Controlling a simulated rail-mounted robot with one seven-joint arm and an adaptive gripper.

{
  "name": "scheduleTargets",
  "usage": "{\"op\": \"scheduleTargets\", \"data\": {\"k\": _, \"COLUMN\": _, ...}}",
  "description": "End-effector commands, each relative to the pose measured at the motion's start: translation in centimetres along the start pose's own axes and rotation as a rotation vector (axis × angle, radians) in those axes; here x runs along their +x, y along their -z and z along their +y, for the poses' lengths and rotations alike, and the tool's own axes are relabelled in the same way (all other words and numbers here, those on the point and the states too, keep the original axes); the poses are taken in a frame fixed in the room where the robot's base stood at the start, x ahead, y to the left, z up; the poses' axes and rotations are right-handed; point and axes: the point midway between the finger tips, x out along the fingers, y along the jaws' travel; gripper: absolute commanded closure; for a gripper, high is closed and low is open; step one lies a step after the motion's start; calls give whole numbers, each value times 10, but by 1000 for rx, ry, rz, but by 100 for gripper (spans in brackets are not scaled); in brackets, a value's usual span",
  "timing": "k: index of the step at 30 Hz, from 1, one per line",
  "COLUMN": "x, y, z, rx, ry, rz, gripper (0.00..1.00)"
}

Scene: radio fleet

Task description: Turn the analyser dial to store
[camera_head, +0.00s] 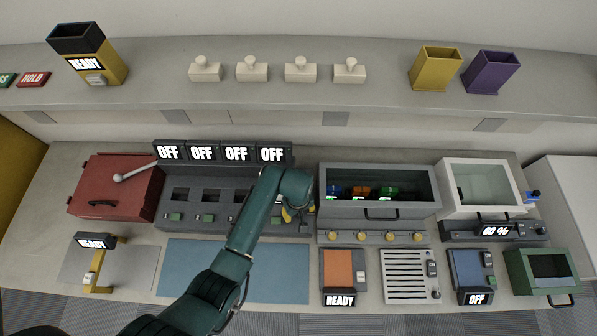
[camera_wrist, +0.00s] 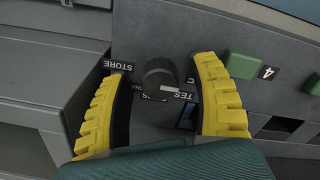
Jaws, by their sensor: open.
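The dial (camera_wrist: 160,78) is a round black knob on a grey panel (camera_wrist: 190,30). A white mark on its lower right side points toward the right, near a partly covered label starting "TES" (camera_wrist: 180,97). The "STORE" label (camera_wrist: 118,67) is at the dial's left. Other labels around it are partly hidden. My gripper (camera_wrist: 162,75) is open, with its yellow fingers on either side of the dial and a gap on each side. In the head view my gripper (camera_head: 291,214) is at the right end of the grey unit with the "OFF" displays, and my arm hides the dial there.
A green button (camera_wrist: 242,66) and a "4" label sit right of the dial. A blue mat (camera_head: 190,270) lies in front. A red box (camera_head: 115,185) stands left.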

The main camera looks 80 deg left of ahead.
Motion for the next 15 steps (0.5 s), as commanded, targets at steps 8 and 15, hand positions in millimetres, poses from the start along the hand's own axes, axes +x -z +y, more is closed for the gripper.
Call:
{"op": "scheduleTargets", "data": {"k": 8, "x": 0, "y": 0, "z": 0, "rx": 0, "ry": 0, "rz": 0, "gripper": 81}}
{"op": "scheduleTargets", "data": {"k": 15, "x": 0, "y": 0, "z": 0, "rx": 0, "ry": 1, "rz": -1, "gripper": 100}}
